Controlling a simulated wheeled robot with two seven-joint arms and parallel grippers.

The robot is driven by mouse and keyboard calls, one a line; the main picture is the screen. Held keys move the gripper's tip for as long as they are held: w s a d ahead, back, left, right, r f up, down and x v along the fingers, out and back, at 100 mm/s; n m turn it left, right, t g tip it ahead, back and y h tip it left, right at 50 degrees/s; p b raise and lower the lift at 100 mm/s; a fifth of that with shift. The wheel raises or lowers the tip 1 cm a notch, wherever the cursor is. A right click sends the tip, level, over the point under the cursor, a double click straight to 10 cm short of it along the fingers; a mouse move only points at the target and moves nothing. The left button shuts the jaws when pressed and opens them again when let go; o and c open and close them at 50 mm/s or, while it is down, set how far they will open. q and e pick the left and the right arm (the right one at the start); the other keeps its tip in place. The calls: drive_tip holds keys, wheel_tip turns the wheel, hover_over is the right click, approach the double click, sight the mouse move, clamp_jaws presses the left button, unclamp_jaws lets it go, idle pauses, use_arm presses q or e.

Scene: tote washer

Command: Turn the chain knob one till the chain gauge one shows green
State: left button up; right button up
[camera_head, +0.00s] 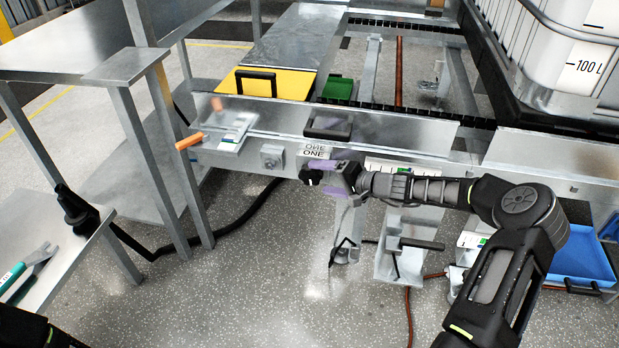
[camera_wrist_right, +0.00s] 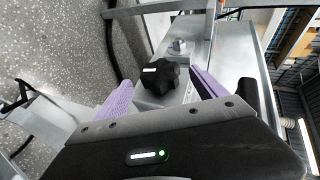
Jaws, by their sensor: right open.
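A black lobed knob (camera_head: 310,176) sits on the front of the metal frame, just below a plate marked ONE (camera_head: 315,152). It also shows in the right wrist view (camera_wrist_right: 163,78), with a white mark on it. My right gripper (camera_head: 324,178) is open, with its purple fingers around the knob, one on either side. In the wrist view the open fingers (camera_wrist_right: 160,92) show gaps to the knob. A pale strip with dark ticks and a green patch (camera_head: 392,168), perhaps the gauge, lies right of the knob behind my right arm. Its reading is partly hidden.
A black handle (camera_head: 328,128) lies above the knob, and an orange-handled tool (camera_head: 190,141) is to its left. A yellow tote (camera_head: 290,84) stands behind. A blue bin (camera_head: 583,258) is at right. Open floor lies below the frame.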

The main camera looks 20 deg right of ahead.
sight(314, 180)
drive_tip(key=x, duration=0.5)
drive_tip(key=shift+w+a+f+b, duration=0.15)
drive_tip(key=shift+w+a+b, duration=0.15)
drive_tip(key=shift+b, duration=0.1)
use_arm(q)
drive_tip(key=shift+w+a+f, duration=0.15)
drive_tip(key=shift+f, duration=0.35)
use_arm(e)
drive_tip(key=shift+c, duration=0.4)
